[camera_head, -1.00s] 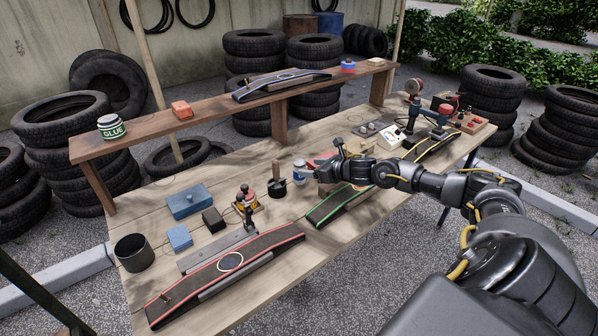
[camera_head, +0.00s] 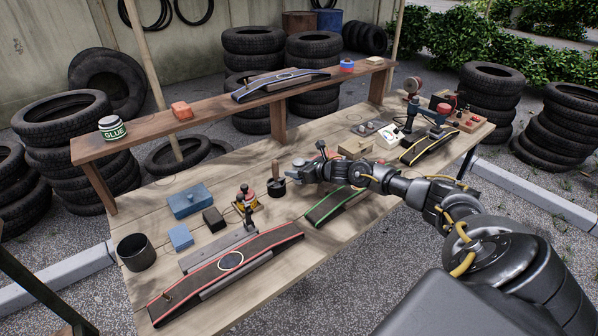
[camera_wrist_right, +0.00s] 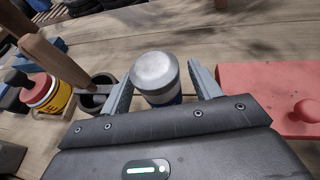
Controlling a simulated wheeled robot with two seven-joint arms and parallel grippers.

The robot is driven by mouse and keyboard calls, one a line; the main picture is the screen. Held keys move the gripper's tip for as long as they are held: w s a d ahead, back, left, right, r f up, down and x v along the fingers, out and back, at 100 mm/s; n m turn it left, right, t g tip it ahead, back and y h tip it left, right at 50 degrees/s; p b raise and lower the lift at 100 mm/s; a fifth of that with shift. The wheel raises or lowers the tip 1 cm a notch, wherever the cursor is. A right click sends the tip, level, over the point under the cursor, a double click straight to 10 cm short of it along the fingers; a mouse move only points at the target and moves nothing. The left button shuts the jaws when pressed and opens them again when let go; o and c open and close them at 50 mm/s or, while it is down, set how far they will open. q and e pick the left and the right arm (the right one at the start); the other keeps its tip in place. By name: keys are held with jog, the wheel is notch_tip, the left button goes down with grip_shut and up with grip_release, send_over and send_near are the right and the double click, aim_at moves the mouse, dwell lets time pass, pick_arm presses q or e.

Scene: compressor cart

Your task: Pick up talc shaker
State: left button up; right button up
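The talc shaker is a small canister with a pale grey metal lid and a blue-and-white body. In the right wrist view the shaker (camera_wrist_right: 156,78) stands between the two fingers of my right gripper (camera_wrist_right: 162,85). The fingers are apart on either side of it, with a narrow gap visible at the right finger. In the head view my right gripper (camera_head: 298,172) reaches in from the right, low over the workbench, and hides most of the shaker. My left gripper is not in view.
A black pot with a wooden-handled brush (camera_head: 276,184) stands just left of the gripper. A yellow-and-red can (camera_wrist_right: 42,92) is farther left. A red block with a knob (camera_wrist_right: 275,90) lies close on the right. A green-edged strip (camera_head: 335,205) lies in front on the workbench (camera_head: 262,265).

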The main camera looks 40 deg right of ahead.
jog(key=c, duration=0.9)
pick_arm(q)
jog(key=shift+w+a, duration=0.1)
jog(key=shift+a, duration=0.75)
pick_arm(e)
jog(key=shift+c, duration=0.4)
